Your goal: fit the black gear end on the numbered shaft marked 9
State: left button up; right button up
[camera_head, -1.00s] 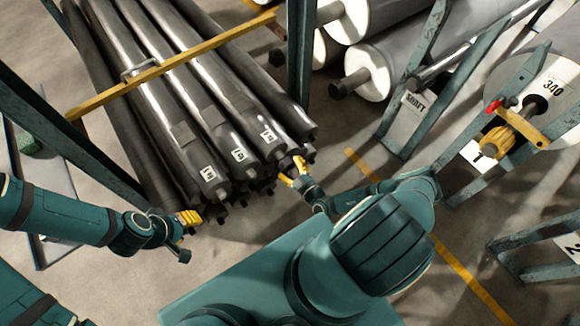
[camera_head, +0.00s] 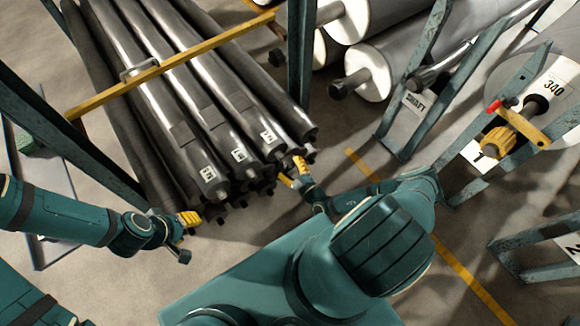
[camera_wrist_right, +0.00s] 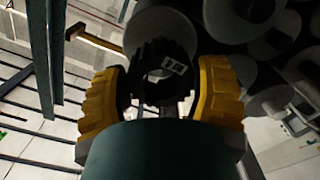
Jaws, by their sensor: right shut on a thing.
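Long dark metal shafts (camera_head: 185,100) lie bundled with their ends toward me. Three carry white number tags, the left one (camera_head: 208,173), the middle one (camera_head: 239,154) and the right one (camera_head: 267,136); I cannot read the numbers surely. My right gripper (camera_head: 295,172) is at the right side of the shaft ends. In the right wrist view its yellow fingers are shut on the black gear end (camera_wrist_right: 136,82), a toothed ring with an open hole. A small white tag shows at the ring, its number unclear. My left gripper (camera_head: 188,218) is near the lower left shaft ends; its jaw state is unclear.
A yellow bar (camera_head: 190,55) crosses over the shafts. A teal post (camera_head: 301,60) stands to their right. Floor between shafts and rack is clear.

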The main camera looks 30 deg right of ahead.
jog(key=shift+w, duration=0.75)
jog(key=shift+w+a, duration=0.1)
jog(key=shift+w, duration=0.25)
jog(key=shift+w+a, duration=0.1)
jog(key=shift+w, duration=1)
jog(key=o, duration=1.4)
jog(key=s, duration=0.8)
jog(key=s+d, duration=0.1)
jog(key=s, duration=0.3)
